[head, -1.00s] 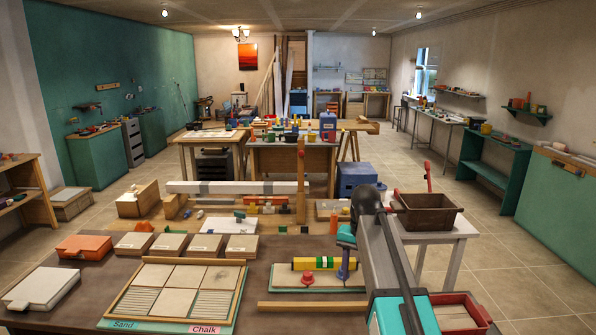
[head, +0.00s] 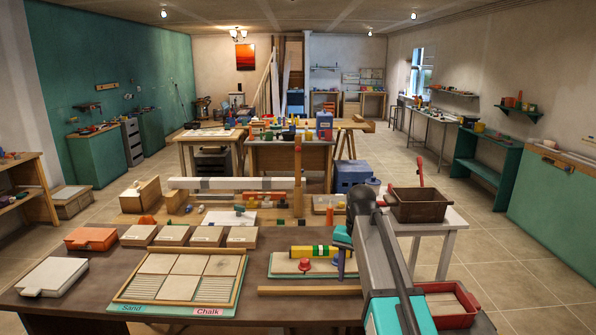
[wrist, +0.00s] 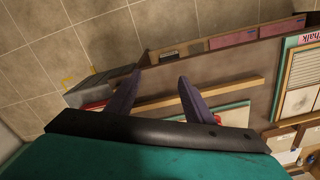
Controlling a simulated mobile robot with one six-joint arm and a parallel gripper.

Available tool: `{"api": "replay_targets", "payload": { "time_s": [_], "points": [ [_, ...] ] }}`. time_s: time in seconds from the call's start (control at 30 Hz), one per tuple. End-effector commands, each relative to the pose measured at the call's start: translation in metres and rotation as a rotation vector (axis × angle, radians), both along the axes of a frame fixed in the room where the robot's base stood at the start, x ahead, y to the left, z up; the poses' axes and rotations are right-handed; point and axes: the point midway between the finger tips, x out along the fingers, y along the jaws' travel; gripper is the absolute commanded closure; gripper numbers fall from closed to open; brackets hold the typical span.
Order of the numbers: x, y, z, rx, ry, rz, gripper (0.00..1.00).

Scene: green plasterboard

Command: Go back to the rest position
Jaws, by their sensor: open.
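My gripper (head: 341,268) hangs above the front table, over the right part of the green-edged board with the yellow, green and white bar (head: 314,250) and the red knob (head: 304,265). In the wrist view its two dark purple fingers (wrist: 155,85) are spread apart with nothing between them. My arm reaches out from the lower right, bent at a dark joint. In the head view only part of the gripper shows, small and side-on.
The brown table (head: 60,305) holds a divided tray (head: 125,298) labelled Sand and Chalk, wooden boxes and a wooden strip (head: 310,291). A brown bin (head: 420,208) stands on a side table at right, with a red tray (head: 448,305) below. Tiled floor lies open at right.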

Motion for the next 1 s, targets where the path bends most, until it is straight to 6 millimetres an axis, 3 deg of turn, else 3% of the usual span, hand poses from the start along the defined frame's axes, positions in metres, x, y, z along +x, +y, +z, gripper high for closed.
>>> {"api": "replay_targets", "payload": {
  "time_s": [0.37,0.57,1.0],
  "points": [
    [-0.006,-0.003,-0.043,0.000,0.056,-0.004,0.52],
    [-0.014,-0.004,-0.078,0.000,0.101,-0.004,0.52],
    [-0.069,-0.005,-0.208,-0.001,0.276,-0.005,0.52]
  ]
}}
